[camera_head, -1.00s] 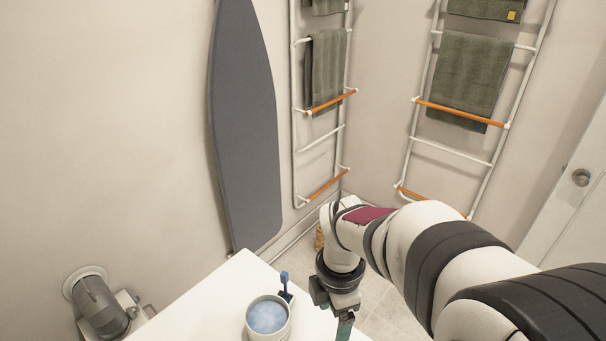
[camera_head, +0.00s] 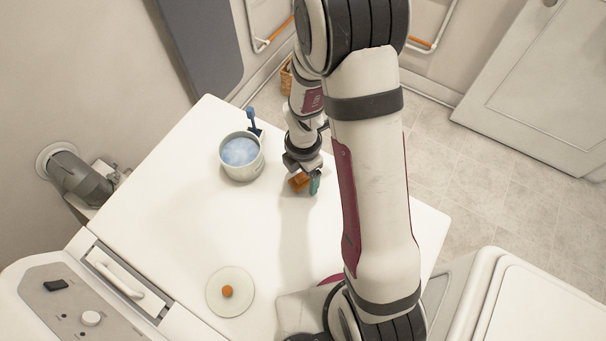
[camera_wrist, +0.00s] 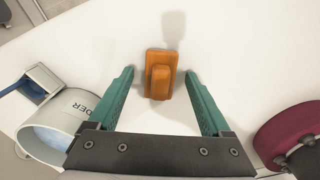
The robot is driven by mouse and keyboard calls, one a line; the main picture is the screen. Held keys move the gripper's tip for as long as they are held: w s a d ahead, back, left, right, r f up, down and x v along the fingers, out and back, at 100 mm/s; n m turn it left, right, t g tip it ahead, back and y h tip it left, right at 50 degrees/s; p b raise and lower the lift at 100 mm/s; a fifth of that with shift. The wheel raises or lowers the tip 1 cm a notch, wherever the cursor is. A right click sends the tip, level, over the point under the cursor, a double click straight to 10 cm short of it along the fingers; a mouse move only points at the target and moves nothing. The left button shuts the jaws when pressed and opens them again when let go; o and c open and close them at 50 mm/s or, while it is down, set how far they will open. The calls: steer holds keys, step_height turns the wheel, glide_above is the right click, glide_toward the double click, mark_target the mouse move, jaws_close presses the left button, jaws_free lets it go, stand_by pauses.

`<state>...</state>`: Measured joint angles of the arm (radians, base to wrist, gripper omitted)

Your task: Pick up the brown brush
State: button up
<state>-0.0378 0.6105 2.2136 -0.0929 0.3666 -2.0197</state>
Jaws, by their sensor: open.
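The brown brush (camera_wrist: 159,75) is an orange-brown block with a raised grip. It lies on the white table top, ahead of my gripper's fingertips in the wrist view. In the head view the brush (camera_head: 298,181) is partly hidden by my gripper (camera_head: 306,184). In the wrist view my gripper (camera_wrist: 160,75) is open, with its two green fingers on either side of the brush's near part. I see a gap between each finger and the brush. How high the fingertips are above the table is hard to tell.
A white pot of bluish powder (camera_head: 241,155) stands left of the gripper, with a blue brush in a holder (camera_head: 252,121) behind it. A pale plate (camera_head: 243,299) with an orange ball (camera_head: 227,291) lies near the front. The table's middle (camera_head: 190,200) is clear.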

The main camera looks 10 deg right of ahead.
jaws_close()
stand_by(0.3)
step_height(320, 180, up, 4)
steer(key=shift+d+r, duration=0.1)
steer(key=shift+r, duration=0.15)
steer(key=s+d+r, duration=0.5)
steer(key=d+r, duration=0.1)
steer(key=d, duration=0.4)
steer(key=shift+s+r, duration=0.3)
